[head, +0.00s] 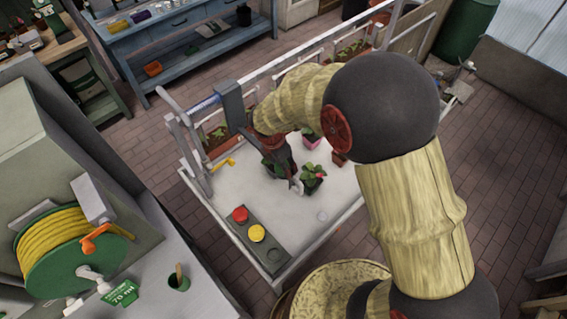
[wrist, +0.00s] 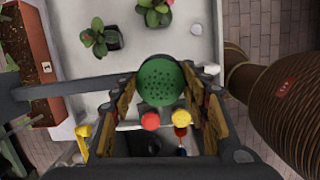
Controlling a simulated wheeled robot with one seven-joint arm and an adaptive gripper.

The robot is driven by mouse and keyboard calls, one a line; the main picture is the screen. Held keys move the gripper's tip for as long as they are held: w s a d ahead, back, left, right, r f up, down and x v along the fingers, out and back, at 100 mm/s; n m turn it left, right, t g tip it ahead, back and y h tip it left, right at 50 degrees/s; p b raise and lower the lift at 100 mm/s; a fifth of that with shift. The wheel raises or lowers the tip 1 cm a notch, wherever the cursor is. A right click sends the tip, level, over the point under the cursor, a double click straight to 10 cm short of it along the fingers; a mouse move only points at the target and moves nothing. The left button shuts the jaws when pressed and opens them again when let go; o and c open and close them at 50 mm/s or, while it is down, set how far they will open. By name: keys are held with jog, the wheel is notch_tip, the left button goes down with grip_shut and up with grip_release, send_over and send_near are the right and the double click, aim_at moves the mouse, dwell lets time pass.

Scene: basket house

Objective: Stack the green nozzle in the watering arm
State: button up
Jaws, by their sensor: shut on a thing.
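The green nozzle (wrist: 160,80) is a round disc dotted with small holes. In the wrist view it sits between the fingertips of my gripper (wrist: 163,92), which is shut on it. In the head view my gripper (head: 286,168) points down above the white bed, and the nozzle cannot be made out clearly there. A blue-grey upright (head: 229,103) on the rail frame, which may be the watering arm, stands left of my gripper. A grey bar (wrist: 62,88) reaches in from the left in the wrist view, close to the nozzle; I cannot tell whether they touch.
A grey holder (head: 270,252) with a red cap (head: 239,214) and a yellow cap (head: 257,233) lies at the bed's near edge. Potted plants (head: 313,174) stand near my gripper. A yellow trowel-like piece (head: 222,163) lies left. The bed's front middle is clear.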

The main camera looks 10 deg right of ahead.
aim_at(278, 170)
jog(key=shift+s+f, duration=0.2)
jog(key=shift+f, duration=0.15)
jog(key=o, duration=1.2)
jog(key=shift+w+d+f, duration=0.1)
jog(key=shift+f, duration=0.05)
jog(key=shift+o, duration=0.2)
jog(key=shift+w+r, duration=0.1)
jog(key=shift+r, duration=0.5)
jog(key=v, duration=1.2)
jog(key=shift+r, duration=0.25)
jog(key=s+d+r+m+t+y, duration=0.1)
jog(key=s+d+r+m+t, duration=0.1)
jog(key=s+d+r+m, duration=0.8)
jog(key=s+d+r+m+t, duration=0.1)
jog(key=s+r+m, duration=0.2)
jog(key=m, duration=0.4)
jog(key=s+d+r+m+t+y, duration=0.1)
jog(key=s+d+r+m, duration=0.1)
jog(key=s+m, duration=0.4)
jog(key=shift+s+r+m, duration=0.3)
jog(key=shift+r+m, duration=0.1)
jog(key=shift+r, duration=0.15)
